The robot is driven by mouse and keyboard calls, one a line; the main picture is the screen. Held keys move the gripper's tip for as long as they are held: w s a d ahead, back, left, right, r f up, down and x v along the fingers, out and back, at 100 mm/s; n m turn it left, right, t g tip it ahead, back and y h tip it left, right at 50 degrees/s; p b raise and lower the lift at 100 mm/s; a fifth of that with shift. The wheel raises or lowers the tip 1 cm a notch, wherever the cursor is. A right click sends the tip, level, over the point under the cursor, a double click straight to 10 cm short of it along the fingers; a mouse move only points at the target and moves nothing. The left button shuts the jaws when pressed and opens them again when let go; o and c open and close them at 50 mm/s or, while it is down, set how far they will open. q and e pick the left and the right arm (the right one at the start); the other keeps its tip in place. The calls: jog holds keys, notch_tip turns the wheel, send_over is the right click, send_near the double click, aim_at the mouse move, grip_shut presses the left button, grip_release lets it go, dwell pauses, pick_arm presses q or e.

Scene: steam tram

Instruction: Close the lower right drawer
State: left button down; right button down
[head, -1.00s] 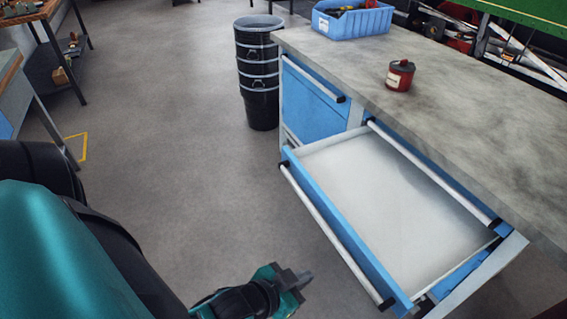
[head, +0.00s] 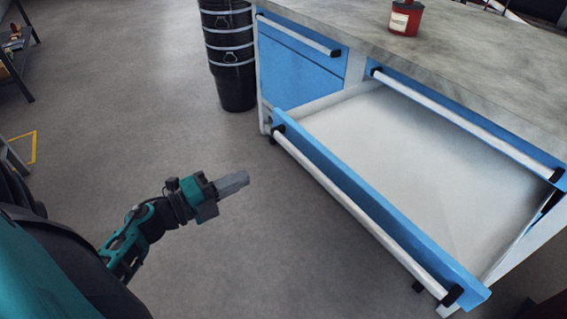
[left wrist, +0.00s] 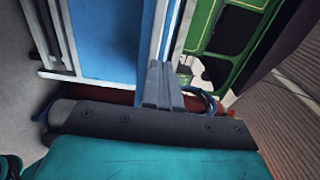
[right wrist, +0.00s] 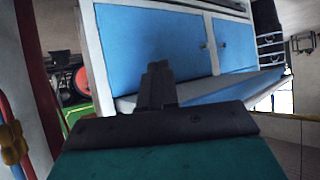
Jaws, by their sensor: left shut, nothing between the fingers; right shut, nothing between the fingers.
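The lower right drawer (head: 375,210) stands open in the head view, pulled out from the blue and white cabinet. Its inside is pale and looks empty. A long white handle bar (head: 350,215) with black ends runs along its blue front. My left gripper (head: 236,183) is shut and empty, in the air to the left of the drawer front and apart from it. Its shut fingers also show in the left wrist view (left wrist: 162,84). My right gripper (right wrist: 158,84) is shut and empty in the right wrist view, with blue cabinet panels beyond it; it is outside the head view.
The drawer above, with its own white handle (head: 465,122), is shut under the grey worktop (head: 480,60). A red can (head: 405,18) stands on the worktop. Stacked black bins (head: 232,60) stand left of the cabinet. The floor before the drawer is clear.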

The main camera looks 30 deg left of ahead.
aim_at(295, 154)
pick_arm(q)
jog(key=b+x, duration=0.1)
jog(key=x, duration=1)
jog(key=shift+w, duration=0.1)
jog(key=shift+w+d, duration=0.2)
jog(key=shift+w, duration=0.2)
jog(key=shift+w, duration=0.1)
